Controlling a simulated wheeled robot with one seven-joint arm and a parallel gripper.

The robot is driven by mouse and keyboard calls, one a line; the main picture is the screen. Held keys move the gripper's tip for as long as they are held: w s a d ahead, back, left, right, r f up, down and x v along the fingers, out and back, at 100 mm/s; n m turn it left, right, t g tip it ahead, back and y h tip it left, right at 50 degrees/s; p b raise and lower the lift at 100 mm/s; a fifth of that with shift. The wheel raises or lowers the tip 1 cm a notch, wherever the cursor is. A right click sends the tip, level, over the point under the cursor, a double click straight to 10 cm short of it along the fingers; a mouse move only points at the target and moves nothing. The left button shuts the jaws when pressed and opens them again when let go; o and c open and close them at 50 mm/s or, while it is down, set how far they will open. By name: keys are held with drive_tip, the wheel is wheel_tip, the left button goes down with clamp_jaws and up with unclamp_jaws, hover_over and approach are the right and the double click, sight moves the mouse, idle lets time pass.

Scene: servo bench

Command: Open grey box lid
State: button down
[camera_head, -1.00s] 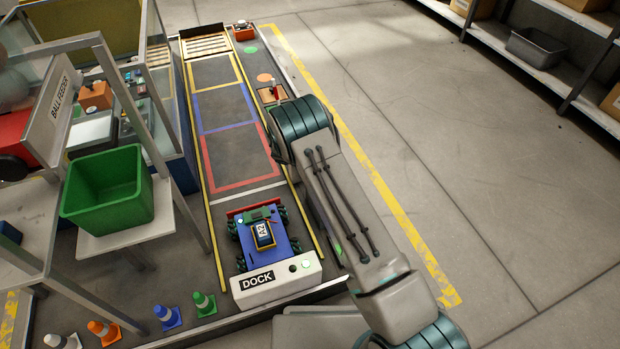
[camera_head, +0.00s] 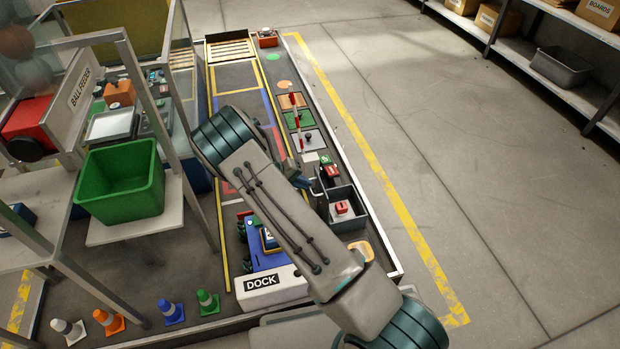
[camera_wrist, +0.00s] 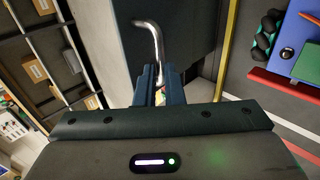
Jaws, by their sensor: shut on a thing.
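The grey box (camera_head: 353,222) stands on the bench at the right of the dock, with a red block (camera_head: 342,208) visible inside. Its dark grey lid (camera_wrist: 193,35) fills the upper middle of the wrist view and carries a bent silver handle (camera_wrist: 155,38). In the head view the lid seems to stand raised at the box's left side, largely hidden by my arm. My gripper (camera_wrist: 160,82) is shut on the lower end of the handle. The jaws are mostly hidden by my arm in the head view.
A blue wheeled cart (camera_head: 262,258) stands at the white dock (camera_head: 270,284), left of the box. Coloured pads and a red-handled lever (camera_head: 294,110) lie farther along the bench. A green bin (camera_head: 120,185) is at left. The floor at right is clear.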

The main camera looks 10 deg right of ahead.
drive_tip(key=f+h, duration=0.1)
drive_tip(key=f+b, duration=0.1)
drive_tip(key=f, duration=0.1)
drive_tip(key=shift+s+d+f+h, duration=0.15)
drive_tip(key=shift+s+f+h, duration=0.05)
drive_tip(key=shift+h, duration=0.2)
drive_tip(key=shift+s+a, duration=0.1)
drive_tip(key=shift+a, duration=0.15)
drive_tip(key=c, duration=1.5)
unclamp_jaws()
drive_tip(key=shift+a+r, duration=0.1)
drive_tip(key=shift+r, duration=0.05)
drive_tip(key=shift+r, duration=0.1)
drive_tip(key=p+v, duration=0.3)
drive_tip(key=v, duration=0.4)
drive_tip(key=shift+a, duration=0.35)
